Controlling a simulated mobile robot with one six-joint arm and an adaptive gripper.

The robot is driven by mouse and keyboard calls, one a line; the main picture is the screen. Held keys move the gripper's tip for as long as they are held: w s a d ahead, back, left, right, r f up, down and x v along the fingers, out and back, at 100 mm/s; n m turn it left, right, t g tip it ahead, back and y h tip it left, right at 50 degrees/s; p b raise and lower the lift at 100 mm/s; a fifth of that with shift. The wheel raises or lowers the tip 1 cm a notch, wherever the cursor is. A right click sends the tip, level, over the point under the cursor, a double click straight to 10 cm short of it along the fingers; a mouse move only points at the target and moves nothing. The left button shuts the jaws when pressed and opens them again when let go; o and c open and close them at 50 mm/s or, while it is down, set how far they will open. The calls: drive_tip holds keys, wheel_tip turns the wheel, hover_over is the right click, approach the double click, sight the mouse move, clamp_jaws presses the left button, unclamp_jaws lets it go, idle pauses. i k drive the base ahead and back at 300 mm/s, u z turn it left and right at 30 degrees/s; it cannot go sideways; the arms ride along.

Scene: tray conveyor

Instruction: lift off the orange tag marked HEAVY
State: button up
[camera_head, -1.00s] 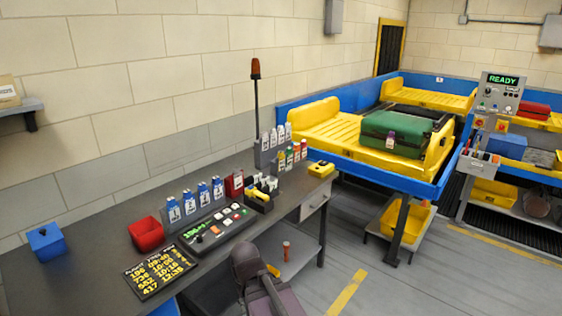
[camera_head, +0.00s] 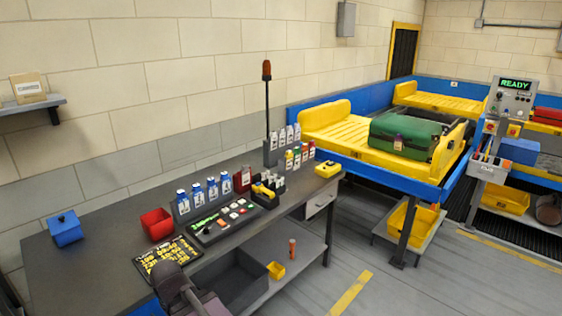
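A rack of small coloured tags (camera_head: 297,157) stands at the back right of the grey workbench (camera_head: 90,262). One tag in it looks orange (camera_head: 304,153), between greenish and red ones; its lettering is too small to read. A dark rounded part of my arm shows at the bottom left, in front of the bench. My gripper's fingers are not in view, and nothing of mine touches the tags.
White tags (camera_head: 284,136) stand behind the coloured ones, and blue-topped tags (camera_head: 212,189) stand to the left. A black holder (camera_head: 266,199), button panel (camera_head: 220,221), red bin (camera_head: 157,224) and yellow device (camera_head: 325,169) are nearby. A green suitcase (camera_head: 412,138) lies on the yellow conveyor.

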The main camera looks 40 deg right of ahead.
sight(304, 146)
drive_tip(key=u, duration=1.5)
drive_tip(key=k, duration=1.6)
drive_tip(key=z, duration=1.55)
